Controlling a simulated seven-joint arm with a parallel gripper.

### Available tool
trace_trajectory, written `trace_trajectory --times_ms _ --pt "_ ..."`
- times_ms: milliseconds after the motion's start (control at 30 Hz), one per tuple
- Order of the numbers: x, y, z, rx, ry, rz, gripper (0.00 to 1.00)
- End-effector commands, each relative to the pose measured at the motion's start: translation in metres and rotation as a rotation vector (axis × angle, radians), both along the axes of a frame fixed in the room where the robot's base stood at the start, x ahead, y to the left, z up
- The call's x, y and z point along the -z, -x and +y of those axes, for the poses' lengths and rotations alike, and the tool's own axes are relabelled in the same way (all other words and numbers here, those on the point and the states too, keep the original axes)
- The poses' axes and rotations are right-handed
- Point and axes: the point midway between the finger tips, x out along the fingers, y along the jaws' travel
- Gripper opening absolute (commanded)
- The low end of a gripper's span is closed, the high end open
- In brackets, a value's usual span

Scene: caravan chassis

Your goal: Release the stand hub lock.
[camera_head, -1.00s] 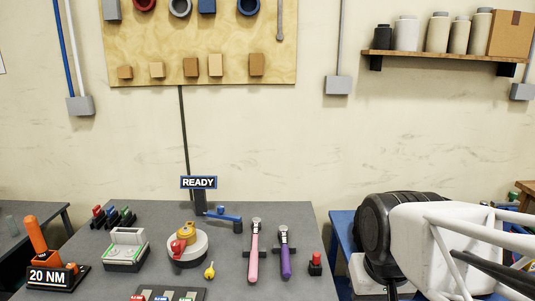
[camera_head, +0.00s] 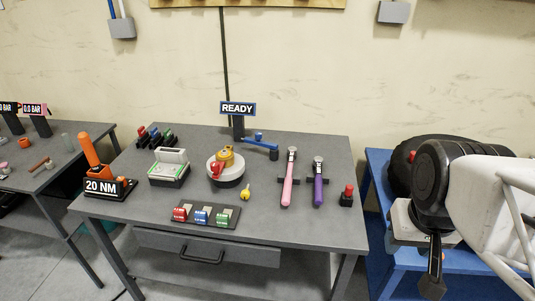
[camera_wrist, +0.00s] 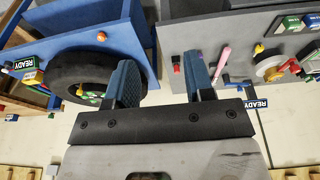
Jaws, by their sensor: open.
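A round stand (camera_head: 226,175) with a white top and black base sits mid-table on the grey workbench. It carries a yellow hub (camera_head: 227,155) and a red part (camera_head: 214,169) on its left side; I cannot tell whether this red part is the lock or how it is set. The stand also shows at the right of the wrist view (camera_wrist: 268,68), upside down. My gripper (camera_wrist: 162,82) is open and empty, its two blue-grey fingers apart. It hangs right of the workbench, by the blue bench, well away from the stand.
On the workbench (camera_head: 290,228) are a "20 NM" holder (camera_head: 106,187), a green-white box (camera_head: 169,172), a yellow key-like piece (camera_head: 247,192), pink (camera_head: 289,180) and purple (camera_head: 318,185) tools and a red button (camera_head: 347,193). A "READY" sign (camera_head: 238,108) stands behind. A tyre (camera_wrist: 85,80) is on the blue bench.

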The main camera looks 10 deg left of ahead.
Motion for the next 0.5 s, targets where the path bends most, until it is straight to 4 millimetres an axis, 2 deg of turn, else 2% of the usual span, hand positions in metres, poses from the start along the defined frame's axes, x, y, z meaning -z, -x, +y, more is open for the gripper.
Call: trace_trajectory --times_ms 267,500 --pt "-0.004 -0.037 0.013 -0.116 0.017 0.020 0.48" --pt "-0.004 -0.083 0.033 -0.263 0.038 0.041 0.48"
